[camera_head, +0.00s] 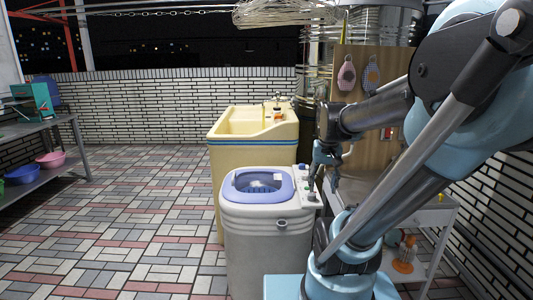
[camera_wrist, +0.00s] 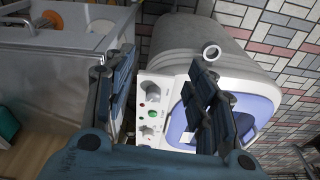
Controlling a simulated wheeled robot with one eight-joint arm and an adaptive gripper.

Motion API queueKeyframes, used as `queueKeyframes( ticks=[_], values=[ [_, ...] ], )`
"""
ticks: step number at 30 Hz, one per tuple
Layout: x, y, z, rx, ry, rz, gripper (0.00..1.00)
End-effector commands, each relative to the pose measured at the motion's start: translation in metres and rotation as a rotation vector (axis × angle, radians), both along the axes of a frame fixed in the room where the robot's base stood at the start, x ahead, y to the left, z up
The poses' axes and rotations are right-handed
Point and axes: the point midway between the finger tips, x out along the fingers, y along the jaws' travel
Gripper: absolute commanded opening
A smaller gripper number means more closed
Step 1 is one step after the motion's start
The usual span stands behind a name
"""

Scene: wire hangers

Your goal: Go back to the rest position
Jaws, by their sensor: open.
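My gripper (camera_head: 324,170) hangs at the end of my bent arm, beside the right edge of the washing machine (camera_head: 267,225). In the wrist view my gripper (camera_wrist: 165,90) shows two dark fingers spread apart, with nothing between them. Beyond the fingers is the machine's white control panel (camera_wrist: 153,117) with knobs and a green button. The machine's blue-rimmed opening (camera_head: 257,186) lies left of my gripper in the head view. I cannot tell the exact gap between my fingers and the panel.
A yellow sink (camera_head: 253,135) stands behind the machine. A metal shelf cart (camera_head: 437,213) with an orange bottle (camera_head: 404,255) is at the right, close to my arm. A rack with basins (camera_head: 50,159) stands at the far left. The tiled floor (camera_head: 130,205) at the left is clear.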

Motion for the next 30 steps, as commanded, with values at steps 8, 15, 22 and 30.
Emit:
queueKeyframes(
  ticks=[8, 15, 22, 30],
  values=[
    [-0.060, 0.000, -0.040, -0.011, -0.029, 0.070, 0.51],
    [-0.090, 0.001, -0.070, -0.020, -0.048, 0.116, 0.51],
    [-0.097, 0.001, -0.078, -0.022, -0.053, 0.129, 0.51],
    [-0.097, 0.001, -0.077, -0.022, -0.053, 0.128, 0.51]
  ],
)
